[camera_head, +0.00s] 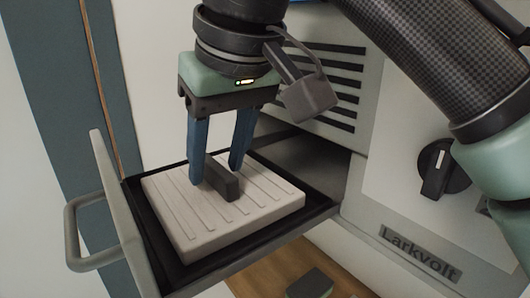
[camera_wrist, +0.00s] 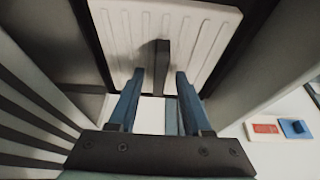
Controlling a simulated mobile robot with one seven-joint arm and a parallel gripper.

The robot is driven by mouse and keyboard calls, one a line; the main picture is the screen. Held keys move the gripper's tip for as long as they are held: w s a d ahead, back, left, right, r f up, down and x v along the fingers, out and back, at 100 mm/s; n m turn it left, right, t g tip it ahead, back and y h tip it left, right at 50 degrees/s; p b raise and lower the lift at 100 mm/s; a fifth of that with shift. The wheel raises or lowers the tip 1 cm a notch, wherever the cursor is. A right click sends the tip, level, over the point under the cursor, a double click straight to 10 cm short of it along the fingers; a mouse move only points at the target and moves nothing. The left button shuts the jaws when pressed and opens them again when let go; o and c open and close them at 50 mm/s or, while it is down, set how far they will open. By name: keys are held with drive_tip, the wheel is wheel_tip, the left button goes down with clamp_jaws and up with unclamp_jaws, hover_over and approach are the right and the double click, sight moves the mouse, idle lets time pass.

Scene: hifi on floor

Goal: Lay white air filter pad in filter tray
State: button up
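The white air filter pad (camera_head: 265,205) lies flat in the pulled-out filter tray (camera_head: 316,208). It has a grooved top and a dark grip bar (camera_head: 224,182) standing on it. The pad also shows in the wrist view (camera_wrist: 210,40), framed by the dark tray edge. My gripper (camera_head: 216,175) is over the pad, pointing down, with its two blue fingers apart. In the wrist view the bar (camera_wrist: 162,60) appears in line with the gap between the fingertips (camera_wrist: 159,75), and neither finger is seen pressing it. Nothing shows held.
The tray's front panel with a grey handle (camera_head: 72,232) is at the left. The appliance body (camera_head: 375,205), with vents and a dark knob (camera_head: 443,168), stands close on the right. A red item (camera_wrist: 265,129) and a blue item (camera_wrist: 295,128) show in the wrist view.

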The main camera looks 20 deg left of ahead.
drive_tip(key=shift+r, duration=0.35)
drive_tip(key=v, duration=1.1)
drive_tip(key=shift+d+r+b, duration=0.15)
drive_tip(key=shift+r+b, duration=0.15)
drive_tip(key=shift+b, duration=0.05)
drive_tip(key=shift+s, duration=0.1)
